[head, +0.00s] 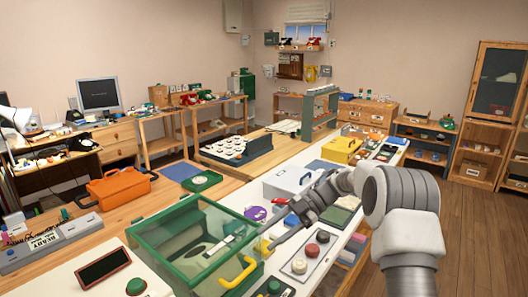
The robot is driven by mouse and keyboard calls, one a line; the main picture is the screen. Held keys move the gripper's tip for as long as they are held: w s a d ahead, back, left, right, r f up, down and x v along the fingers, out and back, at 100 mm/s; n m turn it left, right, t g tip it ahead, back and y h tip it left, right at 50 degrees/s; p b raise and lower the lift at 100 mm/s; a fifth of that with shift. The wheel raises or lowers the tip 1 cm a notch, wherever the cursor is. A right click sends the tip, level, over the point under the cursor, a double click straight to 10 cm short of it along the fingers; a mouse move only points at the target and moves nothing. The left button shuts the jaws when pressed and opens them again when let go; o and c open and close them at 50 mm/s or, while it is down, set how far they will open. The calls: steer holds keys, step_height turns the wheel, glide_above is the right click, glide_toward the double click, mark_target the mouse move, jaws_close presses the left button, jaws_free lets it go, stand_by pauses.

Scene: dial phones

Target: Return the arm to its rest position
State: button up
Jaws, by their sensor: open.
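My arm (402,200) reaches in from the right, over the white-topped bench. My gripper (275,244) is at its far end, pointing left and down. It is open, with nothing seen between its fingers, though the fingertips are small in this view. It is close to the right side of a green case with a clear top (192,238). A curved yellow handle (240,273) shows at the case's front right. A small yellow part (263,247) shows right by the fingertips; whether they touch it cannot be told.
A white tray with red, dark and pale knobs (307,252) lies just below the arm. A white box with a handle (288,182) and a yellow box (341,149) stand farther back. An orange case (120,188) sits at left. Open wooden floor (465,230) lies at right.

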steer(key=w+a+r+m+t, duration=0.1)
steer(key=w+r+m+t, duration=0.1)
steer(key=w+r+t, duration=0.3)
steer(key=w+a+r+m+t, duration=0.15)
steer(key=r+t, duration=0.25)
steer(key=r, duration=0.4)
steer(key=w+r+m+t, duration=0.2)
steer(key=r+m+t, duration=0.15)
steer(key=r, duration=0.25)
steer(key=s+d+r+m+t+h, duration=0.3)
steer(key=d+r+m+t+h, duration=0.4)
steer(key=d+r+m, duration=0.15)
steer(key=s+d+f+m+g+h, duration=0.3)
steer(key=s+d+m+h, duration=0.5)
steer(key=s, duration=0.5)
steer(key=s+a+f+m+g+y, duration=0.1)
steer(key=s+f+g, duration=0.1)
steer(key=s+f, duration=0.2)
steer(key=s+f+m+g+y, duration=0.1)
steer(key=s+f, duration=0.4)
steer(key=s, duration=0.6)
steer(key=s+a+f+m+g+y, duration=0.1)
steer(key=s+f+m+g, duration=0.1)
steer(key=s, duration=0.6)
step_height(320, 180, down, 2)
steer(key=shift+a+f+g+y, duration=0.25)
steer(key=shift+a+g+y, duration=0.15)
steer(key=shift+g, duration=0.35)
steer(key=shift+s, duration=0.1)
